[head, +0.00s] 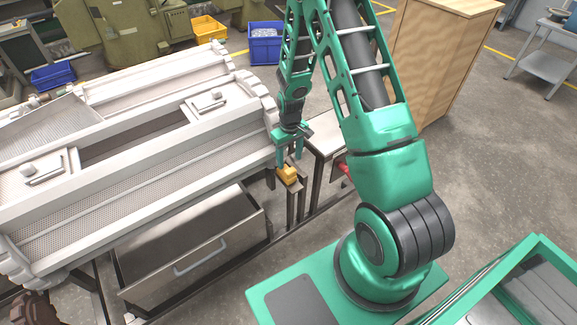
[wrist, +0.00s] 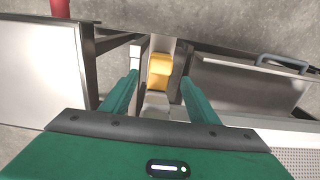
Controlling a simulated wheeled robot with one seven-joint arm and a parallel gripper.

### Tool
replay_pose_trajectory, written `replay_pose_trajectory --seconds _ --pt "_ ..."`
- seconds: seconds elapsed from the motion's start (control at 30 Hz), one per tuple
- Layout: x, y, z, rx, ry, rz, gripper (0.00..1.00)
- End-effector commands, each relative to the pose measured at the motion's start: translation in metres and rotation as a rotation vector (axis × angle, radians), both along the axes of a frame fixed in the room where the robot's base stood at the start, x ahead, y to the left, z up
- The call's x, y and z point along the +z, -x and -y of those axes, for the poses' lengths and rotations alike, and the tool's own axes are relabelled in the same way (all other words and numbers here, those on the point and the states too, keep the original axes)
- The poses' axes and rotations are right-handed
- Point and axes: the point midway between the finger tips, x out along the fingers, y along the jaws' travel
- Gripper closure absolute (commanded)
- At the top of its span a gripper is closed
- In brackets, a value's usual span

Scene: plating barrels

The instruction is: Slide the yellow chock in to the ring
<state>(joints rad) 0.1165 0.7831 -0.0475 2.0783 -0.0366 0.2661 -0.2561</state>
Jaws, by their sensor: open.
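The yellow chock (head: 288,174) sits on a narrow metal support beside the right end of the near barrel. It also shows in the wrist view (wrist: 159,70), between the finger lines. My gripper (head: 289,160) points down just above it, open, with one finger on each side. In the wrist view, the gripper (wrist: 160,80) shows no clear contact between fingers and chock. The ring (head: 268,105) is the pale scalloped rim at the barrel's right end, just left of my gripper. Its lower part near the chock is partly hidden.
The pale barrel (head: 150,165) lies close on the left, above an open metal drawer (head: 190,245). A blue bin (head: 265,45) and a wooden cabinet (head: 435,60) stand behind.

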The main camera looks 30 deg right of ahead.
Motion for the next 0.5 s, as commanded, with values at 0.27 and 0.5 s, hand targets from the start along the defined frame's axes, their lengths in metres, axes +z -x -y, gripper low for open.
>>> replay_pose_trajectory --seconds 0.27,0.5 --pt "0.037 -0.001 0.0 0.0 0.0 0.001 0.45" --pt "0.044 0.0 0.0 0.0 0.0 0.0 0.45"
